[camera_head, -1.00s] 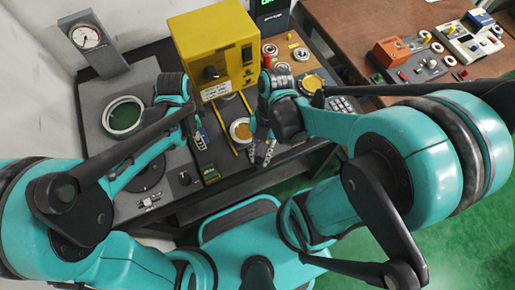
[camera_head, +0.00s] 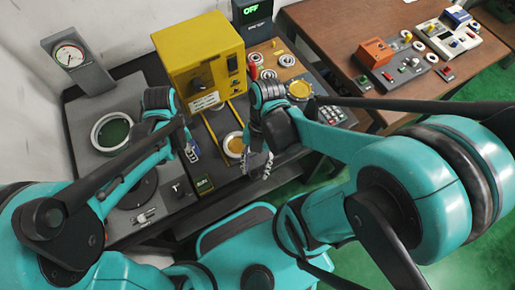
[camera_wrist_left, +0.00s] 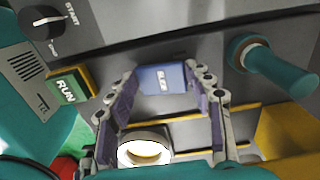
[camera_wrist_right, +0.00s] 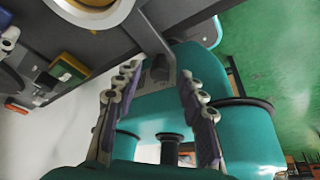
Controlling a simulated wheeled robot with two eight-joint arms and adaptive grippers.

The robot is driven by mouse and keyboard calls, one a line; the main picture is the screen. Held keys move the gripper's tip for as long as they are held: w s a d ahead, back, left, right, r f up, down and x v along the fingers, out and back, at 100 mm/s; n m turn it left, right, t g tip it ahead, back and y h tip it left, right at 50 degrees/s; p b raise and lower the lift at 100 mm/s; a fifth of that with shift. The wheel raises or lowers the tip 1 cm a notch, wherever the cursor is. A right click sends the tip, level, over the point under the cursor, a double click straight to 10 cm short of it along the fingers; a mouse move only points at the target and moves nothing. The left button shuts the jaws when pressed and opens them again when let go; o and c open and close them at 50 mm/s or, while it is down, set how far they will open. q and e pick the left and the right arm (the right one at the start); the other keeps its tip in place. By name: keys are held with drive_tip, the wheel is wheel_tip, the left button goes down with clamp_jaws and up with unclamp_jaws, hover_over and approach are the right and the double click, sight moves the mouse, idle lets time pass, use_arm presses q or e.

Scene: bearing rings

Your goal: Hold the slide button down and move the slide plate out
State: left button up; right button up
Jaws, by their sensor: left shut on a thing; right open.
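The blue SLIDE button (camera_wrist_left: 163,79) sits on the dark panel in the left wrist view. My left gripper (camera_head: 191,152) is shut on it, one finger at each side. The slide plate between the yellow rails carries a pale ring with a gold centre (camera_head: 234,145), in front of the yellow machine. This ring (camera_wrist_left: 145,150) also shows in the left wrist view and is cut off at the top of the right wrist view (camera_wrist_right: 95,8). My right gripper (camera_head: 257,164) is open and empty, just right of the ring near the bench's front edge. I cannot tell whether it touches the plate.
The yellow machine (camera_head: 200,62) stands behind the ring. A green RUN button (camera_wrist_left: 66,90) and a START knob (camera_wrist_left: 42,22) are near my left gripper. A gauge (camera_head: 70,57) and a round green dish (camera_head: 113,132) are at left. Several rings lie at right.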

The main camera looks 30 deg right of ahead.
drive_tip(key=v, duration=1.1)
use_arm(q)
drive_tip(key=o, duration=1.2)
wheel_tip(320, 180, up, 12)
